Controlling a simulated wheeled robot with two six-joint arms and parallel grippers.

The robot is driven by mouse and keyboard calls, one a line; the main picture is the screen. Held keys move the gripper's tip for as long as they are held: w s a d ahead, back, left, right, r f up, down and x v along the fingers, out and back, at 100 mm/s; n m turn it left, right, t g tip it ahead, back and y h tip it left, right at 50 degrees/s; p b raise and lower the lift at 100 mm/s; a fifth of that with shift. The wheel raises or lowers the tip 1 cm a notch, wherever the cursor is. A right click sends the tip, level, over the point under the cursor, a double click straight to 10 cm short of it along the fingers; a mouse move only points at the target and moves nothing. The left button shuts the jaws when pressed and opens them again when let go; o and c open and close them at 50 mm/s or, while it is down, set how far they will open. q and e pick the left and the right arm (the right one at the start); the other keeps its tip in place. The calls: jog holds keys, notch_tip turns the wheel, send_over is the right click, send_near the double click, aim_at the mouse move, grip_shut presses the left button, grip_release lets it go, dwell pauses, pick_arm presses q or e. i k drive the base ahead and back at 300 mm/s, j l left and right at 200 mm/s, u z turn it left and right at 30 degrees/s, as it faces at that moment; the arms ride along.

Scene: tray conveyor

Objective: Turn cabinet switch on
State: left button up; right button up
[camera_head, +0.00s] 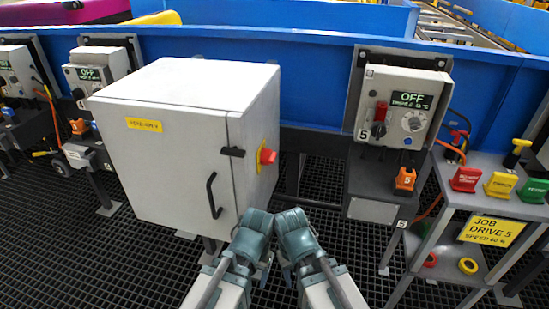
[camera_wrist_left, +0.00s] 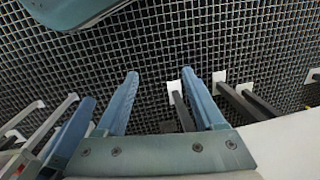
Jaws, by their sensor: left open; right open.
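The white cabinet (camera_head: 170,165) stands left of centre in the head view, its door shut, with a black handle (camera_head: 212,195) and a yellow label. Its red rotary switch (camera_head: 266,156) sits on a yellow plate on the right side wall; its exact setting is too small to tell. My two arms come in low at the bottom centre, below and apart from the switch. My right gripper (camera_head: 300,268) is open, partly hidden by its own arm. My left gripper (camera_wrist_left: 160,75) is open and empty above the floor grating in the left wrist view.
A drive box (camera_head: 405,100) numbered 5, showing OFF, is on the blue conveyor wall (camera_head: 315,70). A grey stand (camera_head: 460,205) with coloured tags is at right, under it a yellow JOB DRIVE 5 sign (camera_head: 491,230). Black grating (camera_head: 100,260) covers the floor.

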aim_at(268, 157)
jog(key=l+z, duration=0.35)
jog(key=l, duration=0.9)
